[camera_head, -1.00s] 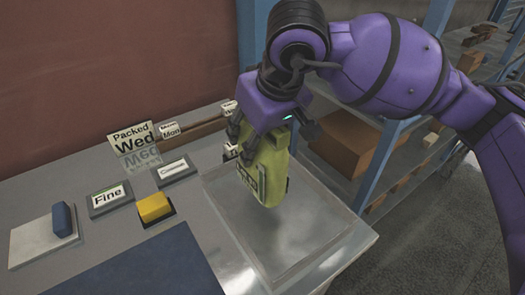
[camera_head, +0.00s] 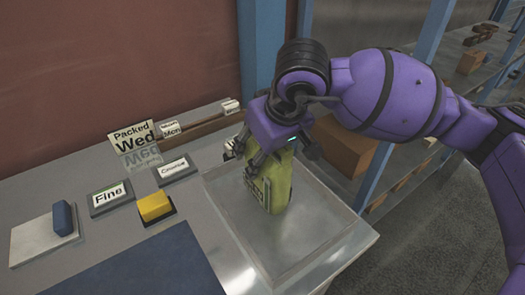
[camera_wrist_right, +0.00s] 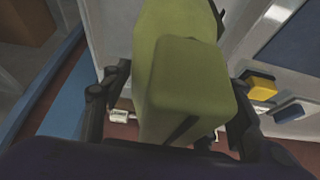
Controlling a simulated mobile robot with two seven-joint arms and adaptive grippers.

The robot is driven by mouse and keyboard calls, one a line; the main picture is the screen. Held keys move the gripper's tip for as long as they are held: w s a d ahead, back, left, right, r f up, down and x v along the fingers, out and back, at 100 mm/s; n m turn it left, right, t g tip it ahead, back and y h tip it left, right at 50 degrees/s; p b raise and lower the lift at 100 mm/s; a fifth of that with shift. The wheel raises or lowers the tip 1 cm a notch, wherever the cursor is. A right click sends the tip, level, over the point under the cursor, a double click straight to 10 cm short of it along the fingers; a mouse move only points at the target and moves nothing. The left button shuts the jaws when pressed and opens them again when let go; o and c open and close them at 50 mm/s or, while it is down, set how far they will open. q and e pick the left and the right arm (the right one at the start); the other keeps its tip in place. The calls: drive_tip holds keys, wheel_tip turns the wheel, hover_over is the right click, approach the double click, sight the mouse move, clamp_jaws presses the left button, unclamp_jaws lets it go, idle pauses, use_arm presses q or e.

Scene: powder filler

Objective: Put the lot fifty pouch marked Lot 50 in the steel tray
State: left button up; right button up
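A yellow-green pouch (camera_head: 277,187) stands roughly upright over the steel tray (camera_head: 310,240) at the table's right end. Its label faces left and is too small to read. My right gripper (camera_head: 272,165) is around the pouch's upper part from above, with a finger on each side. In the right wrist view the pouch (camera_wrist_right: 185,85) fills the space between the fingers, and they appear to grip it. The pouch's bottom looks at or very near the tray floor; I cannot tell whether it touches. My left gripper is not in view.
Left of the tray are a "Fine" plate (camera_head: 110,198), another labelled plate (camera_head: 174,169), a yellow block (camera_head: 154,206), a blue block (camera_head: 64,218) on a pale plate and a "Packed Wed" sign (camera_head: 132,137). A blue mat (camera_head: 150,268) lies in front. The tray's front is clear.

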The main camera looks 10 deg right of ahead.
drive_tip(key=shift+o, duration=0.4)
drive_tip(key=shift+r, duration=0.1)
drive_tip(key=v, duration=1.2)
drive_tip(key=shift+r, duration=0.15)
drive_tip(key=shift+w, duration=0.1)
idle(0.6)
idle(0.4)
idle(0.5)
idle(0.5)
idle(0.3)
